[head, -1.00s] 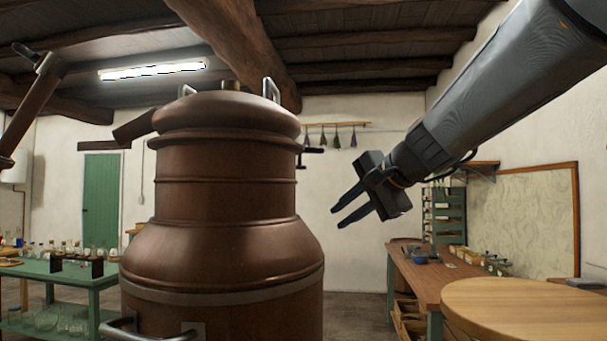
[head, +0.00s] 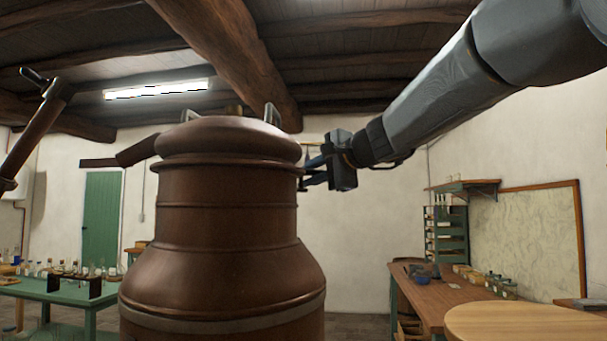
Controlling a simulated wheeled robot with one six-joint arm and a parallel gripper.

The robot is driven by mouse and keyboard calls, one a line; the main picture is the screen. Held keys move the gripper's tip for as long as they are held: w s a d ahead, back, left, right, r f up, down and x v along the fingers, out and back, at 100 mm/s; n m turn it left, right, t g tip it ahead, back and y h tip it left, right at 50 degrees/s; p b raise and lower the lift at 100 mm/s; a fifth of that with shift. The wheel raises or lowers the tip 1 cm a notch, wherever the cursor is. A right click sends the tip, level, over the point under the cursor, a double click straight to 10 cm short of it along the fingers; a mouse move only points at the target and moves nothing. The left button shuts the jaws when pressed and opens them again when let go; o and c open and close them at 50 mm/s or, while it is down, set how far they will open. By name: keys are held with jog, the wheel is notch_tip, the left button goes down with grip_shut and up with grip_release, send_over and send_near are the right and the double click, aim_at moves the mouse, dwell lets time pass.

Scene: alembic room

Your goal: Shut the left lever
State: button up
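The copper still (head: 228,215) stands in the middle of the head view. My gripper (head: 308,172) is at the right side of the still's upper neck, pointing left. Its two fingers are apart, one above the other, with their tips close to the copper. The small dark lever on that side of the still is largely hidden behind or between the fingers, and I cannot tell whether they touch it. A second dark handle (head: 35,78) sits at the top of a slanted copper pipe at the far left.
A metal handle (head: 272,114) rises from the still's lid near my gripper. A green table (head: 60,292) with glassware is at left. A wooden workbench (head: 430,295) and a round wooden table (head: 525,325) are at right. The air right of the still, below my arm, is free.

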jog(key=shift+x, duration=0.85)
jog(key=shift+c, duration=0.3)
grip_shut()
jog(key=shift+a+n+g+y+b, duration=0.25)
jog(key=shift+n+g+y+b, duration=0.35)
jog(key=shift+n+g+y, duration=0.15)
jog(key=shift+a+n+g+y+b, duration=0.25)
jog(key=shift+n+g+y+b, duration=0.3)
jog(key=shift+n+g+y, duration=0.2)
jog(key=shift+a+n+g+y+b, duration=0.25)
jog(key=shift+n+g+y+b, duration=0.35)
jog(key=shift+n+g+y, duration=0.15)
